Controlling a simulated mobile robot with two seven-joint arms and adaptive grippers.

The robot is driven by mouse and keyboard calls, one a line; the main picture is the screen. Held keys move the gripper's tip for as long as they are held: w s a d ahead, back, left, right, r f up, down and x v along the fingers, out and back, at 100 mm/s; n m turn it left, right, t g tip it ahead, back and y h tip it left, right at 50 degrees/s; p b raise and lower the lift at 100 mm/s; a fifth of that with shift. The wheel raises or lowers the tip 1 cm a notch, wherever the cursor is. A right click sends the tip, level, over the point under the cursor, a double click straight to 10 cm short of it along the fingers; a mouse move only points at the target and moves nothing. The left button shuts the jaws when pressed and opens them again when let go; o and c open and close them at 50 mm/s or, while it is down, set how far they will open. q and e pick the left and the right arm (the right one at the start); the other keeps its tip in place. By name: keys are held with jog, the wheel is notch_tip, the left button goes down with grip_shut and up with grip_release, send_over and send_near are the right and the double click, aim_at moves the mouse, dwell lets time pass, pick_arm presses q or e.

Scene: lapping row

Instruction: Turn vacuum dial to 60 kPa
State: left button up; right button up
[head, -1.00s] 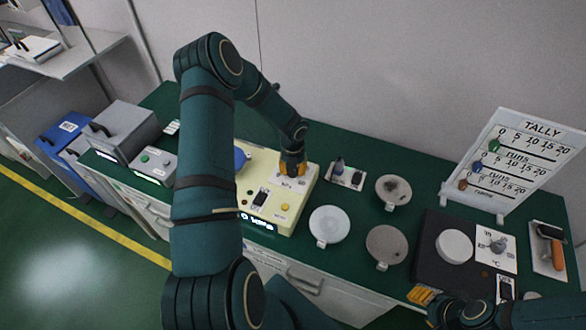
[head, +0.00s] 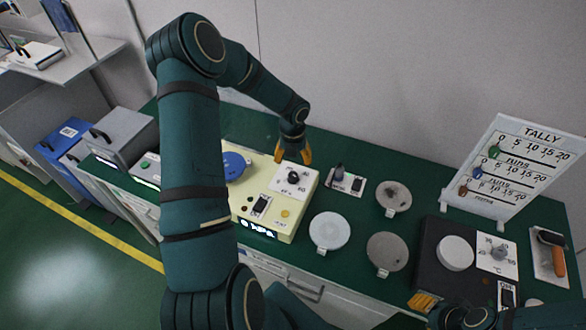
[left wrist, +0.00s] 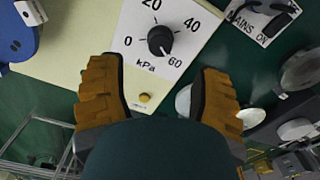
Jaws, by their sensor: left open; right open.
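The vacuum dial (head: 293,177) is a black knob on a white kPa scale plate on the cream unit (head: 245,202). In the left wrist view the knob (left wrist: 160,40) shows a white mark pointing to the lower right, towards the 60. My left gripper (head: 293,155) is open and empty, raised just behind and above the dial in the head view. Its two orange fingers (left wrist: 158,95) are apart, clear of the knob. My right gripper (head: 424,301) is at the bottom right beside the black hot plate; its fingers are partly visible and hold nothing that I can see.
A blue round lid (head: 233,166) sits on the unit's left part. A mains switch plate (head: 344,181) lies right of the unit. Several round discs (head: 329,231) lie on the green bench. A tally board (head: 515,165) stands behind the black hot plate (head: 430,245).

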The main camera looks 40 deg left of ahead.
aim_at(293, 174)
pick_arm(q)
jog(key=shift+r, duration=1.8)
jog(key=shift+s, duration=0.1)
